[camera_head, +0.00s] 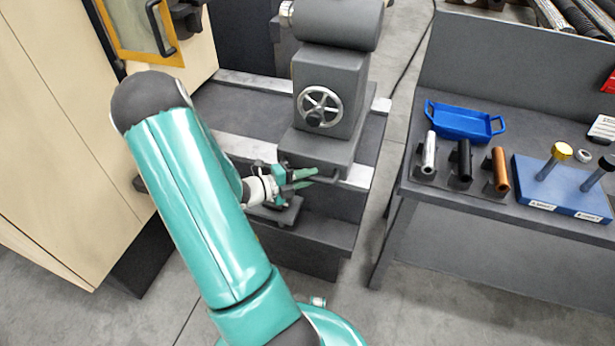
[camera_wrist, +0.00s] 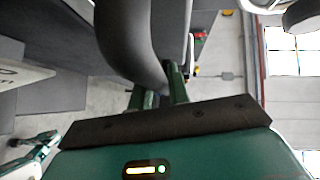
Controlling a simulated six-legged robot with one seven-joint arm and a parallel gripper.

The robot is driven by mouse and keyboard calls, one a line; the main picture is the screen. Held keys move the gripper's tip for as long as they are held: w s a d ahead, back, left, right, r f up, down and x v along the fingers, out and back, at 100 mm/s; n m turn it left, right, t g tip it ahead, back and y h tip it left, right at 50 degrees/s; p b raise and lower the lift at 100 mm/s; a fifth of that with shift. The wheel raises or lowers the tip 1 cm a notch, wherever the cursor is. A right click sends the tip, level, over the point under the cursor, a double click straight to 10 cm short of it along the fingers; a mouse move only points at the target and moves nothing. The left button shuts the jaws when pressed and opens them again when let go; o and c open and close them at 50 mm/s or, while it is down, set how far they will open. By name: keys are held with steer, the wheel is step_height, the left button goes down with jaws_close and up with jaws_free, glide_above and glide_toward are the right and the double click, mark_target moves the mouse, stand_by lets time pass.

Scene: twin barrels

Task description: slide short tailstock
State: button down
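The tailstock (camera_head: 328,95) is a grey block with a silver handwheel (camera_head: 319,107) on its front, standing on the machine bed. A dark bar handle (camera_head: 325,179) sticks out low on its base. My gripper (camera_head: 315,177) is at this handle, with its two green fingers spread apart and the tips close to the bar. In the wrist view, the fingers (camera_wrist: 158,92) stand at either side of the near end of the thick, dark, curved handle (camera_wrist: 130,40). Contact between fingers and handle is not clear.
Pale rails (camera_head: 245,150) run along the bed. A cream cabinet (camera_head: 60,130) stands at the left. At the right, a grey bench (camera_head: 430,200) holds a blue tray (camera_head: 465,121), several upright cylinders and a blue block (camera_head: 560,190). Floor shows between bed and bench.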

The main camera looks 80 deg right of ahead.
steer(key=shift+w, duration=0.1)
steer(key=w+d, duration=0.1)
steer(key=w, duration=1.7)
steer(key=shift+w+d, duration=0.2)
steer(key=shift+d, duration=0.1)
steer(key=c, duration=1.3)
jaws_free()
steer(key=shift+w, duration=0.15)
steer(key=v, duration=1.3)
steer(key=shift+w+a+r, duration=0.1)
steer(key=shift+a+r, duration=0.05)
steer(key=shift+a, duration=0.1)
